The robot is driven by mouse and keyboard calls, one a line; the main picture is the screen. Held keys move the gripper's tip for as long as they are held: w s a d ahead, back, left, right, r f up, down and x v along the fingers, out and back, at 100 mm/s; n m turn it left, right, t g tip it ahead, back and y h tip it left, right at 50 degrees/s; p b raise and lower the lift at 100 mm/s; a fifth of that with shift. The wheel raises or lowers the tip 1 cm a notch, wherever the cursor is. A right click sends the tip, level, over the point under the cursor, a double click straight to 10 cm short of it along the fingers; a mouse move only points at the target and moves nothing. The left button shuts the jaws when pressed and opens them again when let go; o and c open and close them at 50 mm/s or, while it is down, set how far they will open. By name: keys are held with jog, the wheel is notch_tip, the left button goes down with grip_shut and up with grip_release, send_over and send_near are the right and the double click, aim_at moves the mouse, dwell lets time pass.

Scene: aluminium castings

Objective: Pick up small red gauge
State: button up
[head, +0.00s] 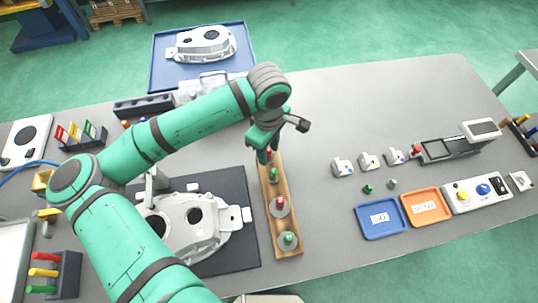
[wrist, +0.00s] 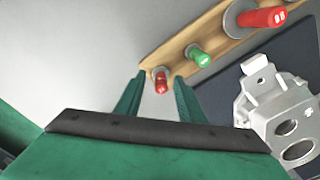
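The small red gauge (wrist: 161,82) stands at the end of a wooden rack (wrist: 222,42). In the wrist view it shows between the two green fingers of my gripper (wrist: 157,92), with a gap on each side. My gripper is open; whether the fingertips are level with the gauge is hard to tell. In the head view my gripper (head: 265,156) is over the far end of the rack (head: 268,208), and the small red gauge is mostly hidden behind it. A small green gauge (wrist: 199,55) and a larger red gauge (wrist: 262,17) stand farther along the rack.
A large green gauge (head: 288,239) stands at the rack's near end. A casting (head: 190,222) lies on a dark mat left of the rack. To the right are several small parts, a blue tray (head: 366,227) and an orange tray (head: 440,216). Table between is clear.

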jog(key=shift+s+a, duration=0.1)
jog(key=c, duration=0.8)
grip_shut()
jog(key=shift+d+r, duration=0.15)
jog(key=shift+d, duration=0.05)
